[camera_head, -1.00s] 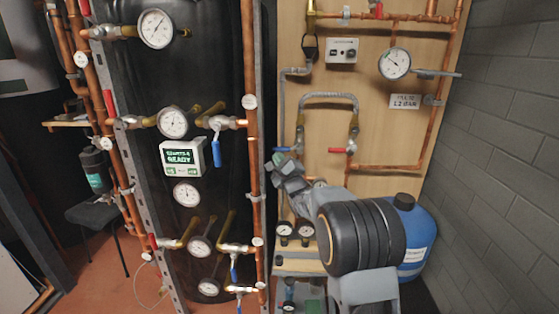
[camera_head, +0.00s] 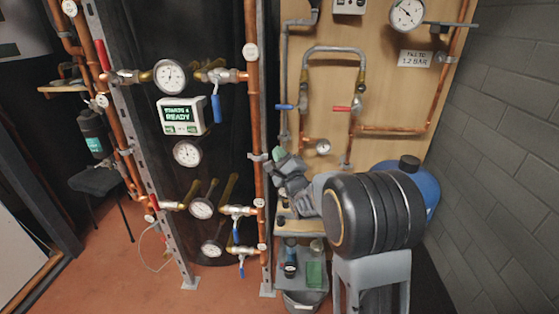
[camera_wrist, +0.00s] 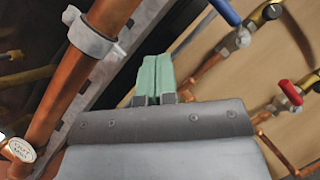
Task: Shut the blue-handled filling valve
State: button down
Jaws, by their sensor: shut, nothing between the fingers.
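Two lever valves sit side by side on the pipe loop of the wooden panel. The left one has a blue handle (camera_head: 287,107) that sticks out to the left, across its upright pipe. The right one has a red handle (camera_head: 343,108). In the wrist view the blue handle (camera_wrist: 226,12) is at the top edge and the red handle (camera_wrist: 309,84) is at the right. My gripper (camera_head: 280,155), with green fingertips, is below the blue handle in the head view, apart from it. In the wrist view its fingers (camera_wrist: 157,76) are together and empty.
A copper pipe (camera_head: 258,130) and metal upright stand close left of my gripper. Other blue handles (camera_head: 216,107) hang on the tank pipes. A gauge (camera_head: 323,146) is below the loop. A blue vessel (camera_head: 425,185) and grey wall (camera_head: 500,120) are at right.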

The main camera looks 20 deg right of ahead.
jog(key=shift+s+a+f, duration=0.2)
jog(key=shift+s+f, duration=0.25)
jog(key=shift+s, duration=0.1)
jog(key=s+a+r+n+g+h+p, duration=0.1)
jog(key=s+r+n+g+p, duration=0.2)
jog(key=s+n+g+p, duration=0.3)
jog(key=s+a+r+n+g+p, duration=0.1)
jog(key=s+r+n+g+p, duration=0.3)
jog(key=s+n, duration=0.5)
jog(key=s+a+r+n+g+h+p, duration=0.1)
jog(key=s+r+n+g+p, duration=0.2)
jog(key=s+n+g+p, duration=0.5)
jog(key=s+p, duration=0.1)
jog(key=s, duration=0.4)
jog(key=shift+s+r+h, duration=0.15)
jog(key=shift+s+h, duration=0.1)
jog(key=shift+h, duration=0.05)
